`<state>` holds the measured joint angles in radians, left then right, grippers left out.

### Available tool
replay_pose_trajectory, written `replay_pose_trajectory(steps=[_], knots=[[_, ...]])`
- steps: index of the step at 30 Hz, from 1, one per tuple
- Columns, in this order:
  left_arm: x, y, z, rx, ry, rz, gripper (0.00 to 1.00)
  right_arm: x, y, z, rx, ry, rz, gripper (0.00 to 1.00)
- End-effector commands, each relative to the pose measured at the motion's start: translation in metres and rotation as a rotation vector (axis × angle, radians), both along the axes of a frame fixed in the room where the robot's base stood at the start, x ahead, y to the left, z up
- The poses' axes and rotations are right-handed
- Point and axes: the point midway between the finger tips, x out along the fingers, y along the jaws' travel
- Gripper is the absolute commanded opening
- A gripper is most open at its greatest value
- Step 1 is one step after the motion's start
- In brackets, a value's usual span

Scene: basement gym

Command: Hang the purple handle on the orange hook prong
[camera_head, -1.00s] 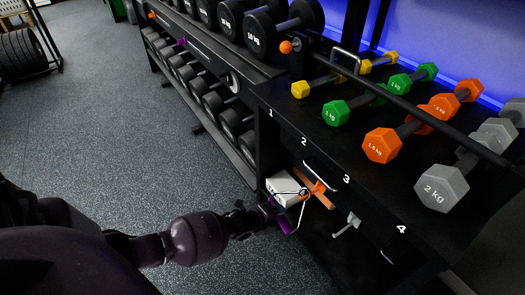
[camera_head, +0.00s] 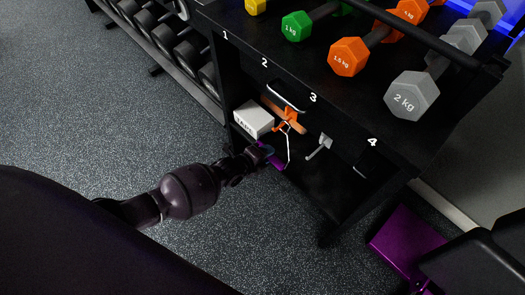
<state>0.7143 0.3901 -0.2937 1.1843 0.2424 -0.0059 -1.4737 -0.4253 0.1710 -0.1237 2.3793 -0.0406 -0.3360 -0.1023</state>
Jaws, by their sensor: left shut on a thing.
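The purple handle (camera_head: 273,160) is at the tip of my left gripper (camera_head: 262,153), which is shut on it. The handle is low in front of the black rack, below the white box. A thin metal loop (camera_head: 288,147) rises from the handle toward the orange hook (camera_head: 288,115), under numbers 2 and 3. The loop's top overlaps the hook's prong in the picture; I cannot tell whether it sits on the prong or only in front of it. My right gripper is not in view.
A white box (camera_head: 254,119) is just left of the orange hook. A grey hook (camera_head: 320,147) is to its right. Dumbbells, including a grey one (camera_head: 412,96), lie on top of the rack. A purple object (camera_head: 405,238) is at lower right. Open floor lies left.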

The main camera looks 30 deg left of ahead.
Motion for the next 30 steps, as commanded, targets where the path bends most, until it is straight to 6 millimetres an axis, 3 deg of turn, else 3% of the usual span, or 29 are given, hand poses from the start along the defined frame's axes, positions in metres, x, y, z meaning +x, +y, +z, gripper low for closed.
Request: replay_pose_trajectory(steps=[1, 12, 30], knots=[[-0.001, -0.001, -0.007, -0.006, -0.007, 0.000, 0.00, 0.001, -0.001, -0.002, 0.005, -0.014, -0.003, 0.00], [0.011, -0.006, -0.015, -0.046, -0.115, 0.000, 0.00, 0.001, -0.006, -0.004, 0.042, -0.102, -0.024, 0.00], [0.037, -0.013, -0.016, -0.104, -0.295, 0.001, 0.00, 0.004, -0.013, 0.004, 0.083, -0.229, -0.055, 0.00]])
